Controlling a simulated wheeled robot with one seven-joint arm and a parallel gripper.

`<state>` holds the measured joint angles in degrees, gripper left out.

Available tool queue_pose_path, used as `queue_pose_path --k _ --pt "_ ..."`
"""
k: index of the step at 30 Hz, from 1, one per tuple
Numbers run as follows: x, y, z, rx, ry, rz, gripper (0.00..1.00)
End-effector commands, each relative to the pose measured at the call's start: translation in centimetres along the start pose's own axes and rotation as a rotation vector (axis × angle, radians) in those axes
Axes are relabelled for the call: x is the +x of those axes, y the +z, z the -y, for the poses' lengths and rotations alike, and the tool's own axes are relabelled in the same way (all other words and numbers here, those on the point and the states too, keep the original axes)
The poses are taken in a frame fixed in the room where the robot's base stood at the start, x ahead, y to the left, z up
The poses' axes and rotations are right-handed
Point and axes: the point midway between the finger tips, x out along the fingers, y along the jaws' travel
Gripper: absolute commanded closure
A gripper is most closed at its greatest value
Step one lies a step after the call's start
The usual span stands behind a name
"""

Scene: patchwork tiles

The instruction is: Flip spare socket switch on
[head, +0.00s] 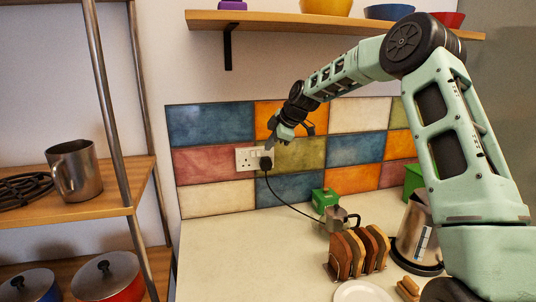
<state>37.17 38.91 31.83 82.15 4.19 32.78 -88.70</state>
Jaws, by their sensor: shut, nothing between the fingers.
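A white double wall socket (243,158) is set in the patchwork tiles at the back of the counter. A black plug (266,163) sits in its right side, with a black cable hanging from it. The left side has no plug in it. My gripper (269,145) is shut and empty, its tips pointing down at the upper right part of the socket, just above the plug. The gripper covers part of the plate's right end. The switches are too small to tell whether they are on or off, and I cannot tell whether the fingertips touch the plate.
The cable runs down to the counter (225,260), by a grey metal jug (337,218) and a green box (324,199). A toast rack (360,252) and kettle (413,235) stand at right. A wooden shelf (300,22) hangs above; a shelf unit with a steel mug (75,170) is left.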

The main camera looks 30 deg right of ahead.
Motion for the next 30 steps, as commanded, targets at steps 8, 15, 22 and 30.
queue_pose_path --k 8,15,22,30 --pt "-4.5 0.1 -0.2 -0.001 0.004 0.002 1.0" --pt "-6.2 -0.1 -0.3 0.0 0.001 0.0 1.0" --pt "-6.2 -0.1 -0.3 0.0 0.0 0.0 1.0" --pt "-6.4 0.0 -0.3 0.008 -0.016 0.004 1.0"
